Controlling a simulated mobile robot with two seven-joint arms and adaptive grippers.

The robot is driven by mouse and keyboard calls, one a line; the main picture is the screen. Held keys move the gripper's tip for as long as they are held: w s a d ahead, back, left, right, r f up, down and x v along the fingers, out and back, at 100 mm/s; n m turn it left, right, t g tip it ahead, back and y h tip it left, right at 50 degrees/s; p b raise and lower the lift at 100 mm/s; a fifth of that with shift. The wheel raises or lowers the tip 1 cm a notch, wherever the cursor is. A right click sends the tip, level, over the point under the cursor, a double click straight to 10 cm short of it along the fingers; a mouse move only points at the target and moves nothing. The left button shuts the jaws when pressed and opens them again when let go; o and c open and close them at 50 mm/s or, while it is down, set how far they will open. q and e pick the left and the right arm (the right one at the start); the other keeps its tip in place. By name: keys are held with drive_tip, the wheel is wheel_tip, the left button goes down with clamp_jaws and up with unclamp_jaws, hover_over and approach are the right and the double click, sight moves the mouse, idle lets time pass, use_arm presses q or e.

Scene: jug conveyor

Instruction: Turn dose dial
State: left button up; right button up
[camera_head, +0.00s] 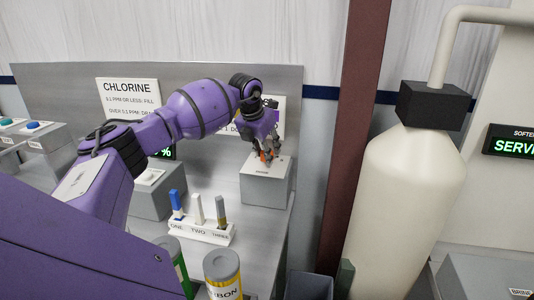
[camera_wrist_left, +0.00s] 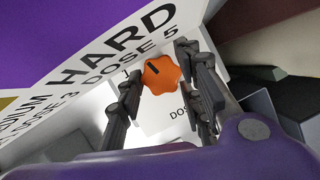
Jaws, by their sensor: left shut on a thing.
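The dose dial is an orange lobed knob (camera_wrist_left: 162,76) with a dark pointer mark, seen in the left wrist view. The mark lies toward the dial's upper left edge, near a printed "1". In the head view the dial (camera_head: 266,156) shows as a bit of orange on top of a grey box (camera_head: 267,184), mostly hidden by my fingers. My left gripper (camera_head: 269,149) reaches down from above and is shut on the dial, one finger on each side; the fingers also show in the wrist view (camera_wrist_left: 160,70). My right gripper is not in view.
A sign with dose lines (camera_wrist_left: 110,65) stands behind the dial. A white rack (camera_head: 200,235) with three vials stands in front, left of the box. Two capped bottles (camera_head: 222,270) are nearer. A brown post (camera_head: 352,130) and a large cream tank (camera_head: 405,200) stand right.

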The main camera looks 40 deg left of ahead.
use_arm(q)
drive_tip(key=shift+a+f+m+h+b, duration=0.1)
drive_tip(key=shift+a+m+h+b, duration=0.15)
drive_tip(key=shift+m, duration=0.45)
drive_tip(key=shift+a+m+h+b, duration=0.1)
drive_tip(key=shift+m+h+b, duration=0.2)
drive_tip(key=shift+m, duration=0.4)
drive_tip(key=o, duration=0.9)
drive_tip(key=shift+o, duration=0.7)
drive_tip(key=shift+a, duration=0.1)
drive_tip(key=shift+r, duration=0.3)
drive_tip(key=v, duration=1.1)
drive_tip(key=shift+s+r, duration=0.15)
drive_tip(key=shift+r, duration=0.05)
